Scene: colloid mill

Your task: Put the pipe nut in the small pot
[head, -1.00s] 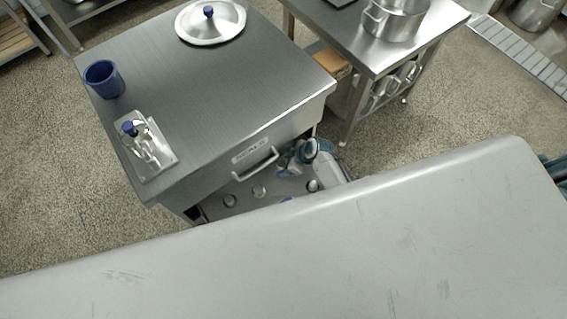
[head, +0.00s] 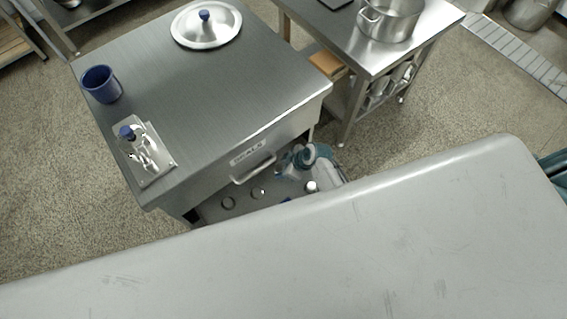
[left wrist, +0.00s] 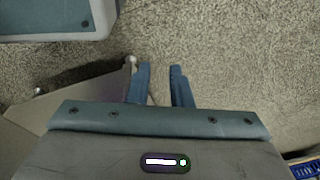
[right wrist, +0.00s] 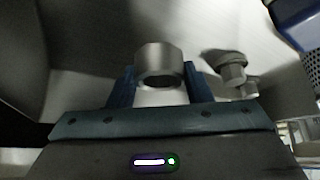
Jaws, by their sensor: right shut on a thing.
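The pipe nut, a short grey metal ring (right wrist: 160,62), sits between the two blue fingers of my right gripper (right wrist: 158,88) in the right wrist view. The gripper is shut on it. In the head view my right gripper (head: 288,170) is at the open drawer (head: 240,208), and the nut cannot be made out there. A metal pot (head: 390,18) stands on the side table at the upper right; whether it is the small pot I cannot tell. My left gripper (left wrist: 161,72) shows only in its wrist view, empty, its fingers apart above the speckled floor.
The steel cabinet top (head: 200,85) carries a blue mug (head: 101,84), a metal plate with fittings (head: 146,150) and a lid with a blue knob (head: 206,26). Other round metal parts (head: 258,193) lie in the drawer. The middle of the top is clear.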

